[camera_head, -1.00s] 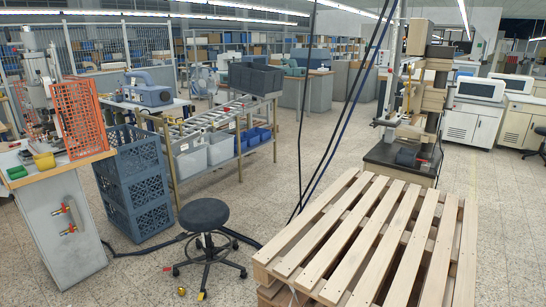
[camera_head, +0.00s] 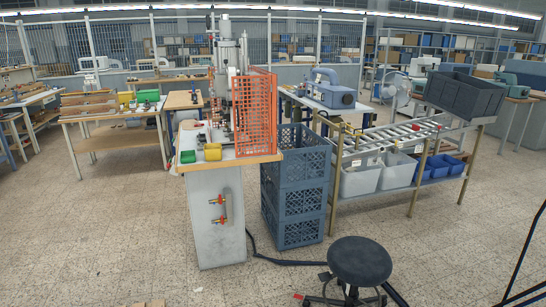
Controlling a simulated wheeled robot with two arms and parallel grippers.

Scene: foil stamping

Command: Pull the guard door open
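The guard door looks to be the orange mesh panel (camera_head: 256,113) on the right side of the foil stamping machine (camera_head: 228,80). It stands upright at the edge of the machine's wooden-edged bench top (camera_head: 262,158). A second orange mesh part shows behind it; from here I cannot tell how the panels join or whether the door is shut. The machine stands on a grey cabinet (camera_head: 214,240). Neither of my grippers is in view.
Stacked blue crates (camera_head: 302,200) stand right beside the cabinet. A black stool (camera_head: 360,262) is at the front right, and a dark cable runs along the floor. A roller rack (camera_head: 400,140) with bins stands further right. The floor at front left is clear.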

